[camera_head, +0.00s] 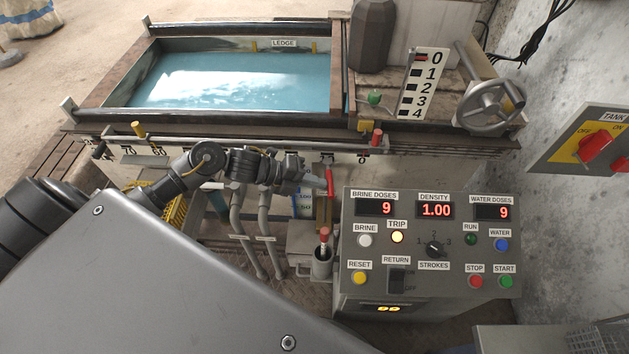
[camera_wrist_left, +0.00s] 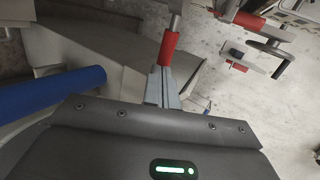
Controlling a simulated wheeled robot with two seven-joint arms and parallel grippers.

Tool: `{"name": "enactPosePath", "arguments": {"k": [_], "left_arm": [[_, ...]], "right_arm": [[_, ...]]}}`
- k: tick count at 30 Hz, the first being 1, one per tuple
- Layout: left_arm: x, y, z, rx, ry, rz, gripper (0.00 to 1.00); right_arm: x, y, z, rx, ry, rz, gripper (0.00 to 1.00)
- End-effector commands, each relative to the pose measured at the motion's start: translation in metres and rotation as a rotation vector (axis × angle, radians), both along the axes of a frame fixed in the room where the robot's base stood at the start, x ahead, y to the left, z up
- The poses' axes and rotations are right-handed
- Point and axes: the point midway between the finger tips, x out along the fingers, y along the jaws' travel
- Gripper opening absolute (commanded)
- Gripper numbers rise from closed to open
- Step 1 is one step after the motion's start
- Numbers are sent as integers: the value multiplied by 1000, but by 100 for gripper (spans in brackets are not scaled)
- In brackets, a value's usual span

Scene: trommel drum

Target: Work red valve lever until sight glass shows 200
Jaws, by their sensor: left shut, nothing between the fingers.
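A red lever handle (camera_head: 329,182) hangs below the front edge of the tank in the head view. My left gripper (camera_head: 318,183) is right beside it, on its left. In the left wrist view a red handle (camera_wrist_left: 168,48) stands at the tips of my shut, empty left fingers (camera_wrist_left: 165,72); I cannot tell if they touch. A blue and white marked piece (camera_head: 303,204), possibly the sight glass, sits behind and below the gripper; its reading is too small to make out. My right gripper is not in view.
The control panel (camera_head: 430,225) stands close on the right, showing 9, 1.00 and 9. A red-topped stick in a cup (camera_head: 323,255) is below the lever. The tank (camera_head: 120,112) of blue liquid lies behind.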

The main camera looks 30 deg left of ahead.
Motion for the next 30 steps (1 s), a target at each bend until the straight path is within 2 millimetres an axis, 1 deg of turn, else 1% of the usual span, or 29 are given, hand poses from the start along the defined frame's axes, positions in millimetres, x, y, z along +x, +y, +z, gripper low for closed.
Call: {"name": "enactPosePath", "arguments": {"k": [2,6,17,20,25,30], "left_arm": [[-1,-3,1,-1,1,20,0],[0,-4,0,0,2,39,0],[1,-11,1,-2,3,118,0],[1,-16,1,-3,4,165,0],[5,-27,1,-5,3,285,0],[10,-38,0,-6,5,424,0]], "right_arm": [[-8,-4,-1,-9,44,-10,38],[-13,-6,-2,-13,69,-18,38],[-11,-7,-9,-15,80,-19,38],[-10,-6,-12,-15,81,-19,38],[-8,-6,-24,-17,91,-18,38],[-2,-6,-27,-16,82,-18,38]]}}
